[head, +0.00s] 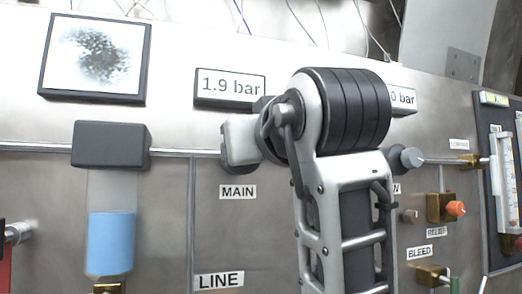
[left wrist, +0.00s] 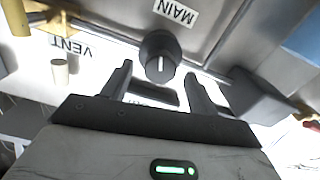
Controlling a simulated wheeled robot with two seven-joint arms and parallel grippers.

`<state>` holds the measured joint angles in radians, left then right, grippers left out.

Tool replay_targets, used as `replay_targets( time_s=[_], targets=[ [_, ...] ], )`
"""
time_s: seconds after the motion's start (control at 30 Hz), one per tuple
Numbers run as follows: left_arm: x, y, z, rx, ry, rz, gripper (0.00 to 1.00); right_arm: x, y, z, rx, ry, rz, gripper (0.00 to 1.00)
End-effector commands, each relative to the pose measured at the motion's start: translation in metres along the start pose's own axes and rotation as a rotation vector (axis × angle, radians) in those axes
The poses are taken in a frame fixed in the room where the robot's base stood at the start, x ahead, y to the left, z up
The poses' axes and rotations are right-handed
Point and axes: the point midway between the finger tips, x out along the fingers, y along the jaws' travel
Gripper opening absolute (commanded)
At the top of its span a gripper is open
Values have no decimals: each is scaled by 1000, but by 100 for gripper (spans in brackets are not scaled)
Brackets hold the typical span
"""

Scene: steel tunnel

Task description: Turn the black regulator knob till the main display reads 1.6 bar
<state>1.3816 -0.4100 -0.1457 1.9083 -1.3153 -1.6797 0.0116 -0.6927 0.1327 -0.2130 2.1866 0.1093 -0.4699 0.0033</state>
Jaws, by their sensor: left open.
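The main display (head: 231,88) reads 1.9 bar in the head view, above the MAIN label (head: 238,192). The black regulator knob (left wrist: 160,54) shows in the left wrist view, close to the MAIN label (left wrist: 175,12), which appears upside down there. Its white pointer line points down in that picture, toward the gripper. In the head view my arm hides the fingertips and most of the knob. My right gripper is not in view.
A second display (head: 402,97), partly hidden by my arm, ends in "0 bar". A dark block (head: 110,145) above a blue cylinder (head: 111,240) stands out at the left. An orange relief knob (head: 456,209) and a bleed valve (head: 431,275) are at the right.

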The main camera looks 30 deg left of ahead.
Motion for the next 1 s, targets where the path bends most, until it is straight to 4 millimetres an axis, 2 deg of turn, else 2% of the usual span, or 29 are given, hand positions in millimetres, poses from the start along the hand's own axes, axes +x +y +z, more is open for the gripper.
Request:
replay_targets(
  time_s=[0.17,0.47,0.5,0.63,0.67,1.0],
  targets=[
    [10,-1,0,1,-1,9,59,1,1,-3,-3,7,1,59],
    [11,-1,0,1,-1,9,59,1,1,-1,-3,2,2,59],
    [11,-1,0,1,-1,9,54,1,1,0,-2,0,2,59],
    [11,-1,0,1,-1,9,18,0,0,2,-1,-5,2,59],
    [11,-1,0,1,-1,9,14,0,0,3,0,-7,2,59],
    [11,-1,0,-44,-1,8,15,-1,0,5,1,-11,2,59]
  ],
)
